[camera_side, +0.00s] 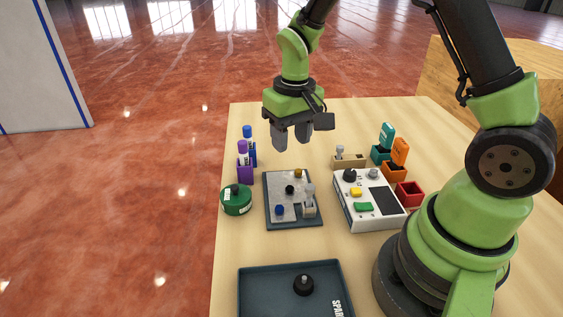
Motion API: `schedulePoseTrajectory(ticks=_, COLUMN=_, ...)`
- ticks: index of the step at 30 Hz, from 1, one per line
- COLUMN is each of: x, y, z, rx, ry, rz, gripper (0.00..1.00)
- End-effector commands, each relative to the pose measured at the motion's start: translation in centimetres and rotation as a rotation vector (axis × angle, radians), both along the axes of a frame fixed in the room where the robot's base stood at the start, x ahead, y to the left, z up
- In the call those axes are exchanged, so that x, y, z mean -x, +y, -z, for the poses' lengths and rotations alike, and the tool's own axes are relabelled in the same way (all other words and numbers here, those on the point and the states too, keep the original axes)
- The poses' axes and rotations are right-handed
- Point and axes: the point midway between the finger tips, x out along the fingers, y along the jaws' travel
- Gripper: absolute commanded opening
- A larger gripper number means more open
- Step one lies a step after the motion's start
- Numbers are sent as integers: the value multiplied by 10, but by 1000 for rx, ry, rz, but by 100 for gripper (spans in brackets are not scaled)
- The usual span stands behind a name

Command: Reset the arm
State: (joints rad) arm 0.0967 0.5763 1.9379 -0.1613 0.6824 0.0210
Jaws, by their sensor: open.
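My gripper (292,134) hangs in the air over the far part of the table, pointing down. Its two grey fingers are apart with nothing between them. Below and in front of it lies a grey plate on a dark base (293,222), with a blue knob (280,210), a black knob (290,189), an orange-brown knob (298,173) and a light grey upright part (309,195). My gripper touches none of these.
Left of the plate are a green round container (236,203) and purple (244,172) and blue (252,150) holders. At right are a white device (364,204), a red open box (409,194), and teal (387,135) and orange (400,152) items. A dark tray (262,292) holds a black knob (303,285) in front.

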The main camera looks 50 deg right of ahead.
Motion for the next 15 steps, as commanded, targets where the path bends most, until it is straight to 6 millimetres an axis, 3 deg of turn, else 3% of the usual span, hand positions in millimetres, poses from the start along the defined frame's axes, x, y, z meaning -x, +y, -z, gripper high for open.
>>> schedulePoseTrajectory(ticks=6, x=27, y=16, z=-81, rx=-29, ry=-168, rz=26, gripper=44)
schedulePoseTrajectory(ticks=9, x=48, y=24, z=-112, rx=-51, ry=-246, rz=35, gripper=44)
schedulePoseTrajectory(ticks=15, x=98, y=40, z=-155, rx=-105, ry=-402, rz=48, gripper=44)
